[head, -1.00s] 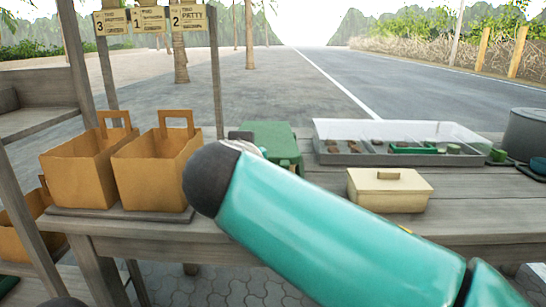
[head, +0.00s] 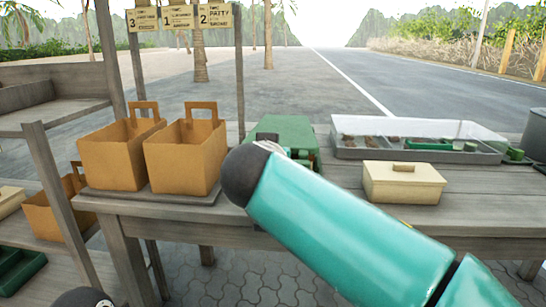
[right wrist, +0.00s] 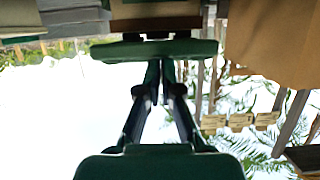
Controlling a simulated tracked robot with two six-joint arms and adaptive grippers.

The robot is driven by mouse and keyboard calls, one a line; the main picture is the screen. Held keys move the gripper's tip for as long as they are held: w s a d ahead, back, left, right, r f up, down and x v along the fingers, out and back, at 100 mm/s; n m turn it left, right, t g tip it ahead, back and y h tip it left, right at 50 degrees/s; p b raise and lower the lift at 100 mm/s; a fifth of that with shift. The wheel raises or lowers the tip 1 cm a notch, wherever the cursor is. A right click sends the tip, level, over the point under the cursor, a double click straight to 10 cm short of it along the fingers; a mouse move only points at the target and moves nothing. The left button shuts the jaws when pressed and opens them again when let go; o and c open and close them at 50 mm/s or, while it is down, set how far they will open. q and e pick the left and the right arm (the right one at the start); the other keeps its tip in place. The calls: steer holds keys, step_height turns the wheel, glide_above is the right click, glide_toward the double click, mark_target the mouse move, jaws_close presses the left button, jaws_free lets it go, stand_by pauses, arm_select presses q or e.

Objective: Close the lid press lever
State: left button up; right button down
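The green press (head: 285,130) stands on the wooden table, behind the rounded end of my teal right arm, which hides its lower front. Its lever cannot be made out clearly in the head view. In the right wrist view, a wide green bar (right wrist: 155,50) lies across the top, just beyond my fingertips. My right gripper (right wrist: 160,75) has its dark fingers close together, with their tips at or just below the bar. I cannot tell whether they touch it, and I see nothing held between them. In the head view, my right gripper is hidden behind my arm. My left gripper is out of view.
Two paper bags (head: 185,155) stand left of the press. A cream lidded box (head: 403,185) and a clear-walled tray (head: 415,140) stand to its right. A wooden post (head: 65,200) rises at the left.

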steer(key=s, duration=0.9)
steer(key=shift+s+r, duration=0.15)
steer(key=shift+s, duration=0.05)
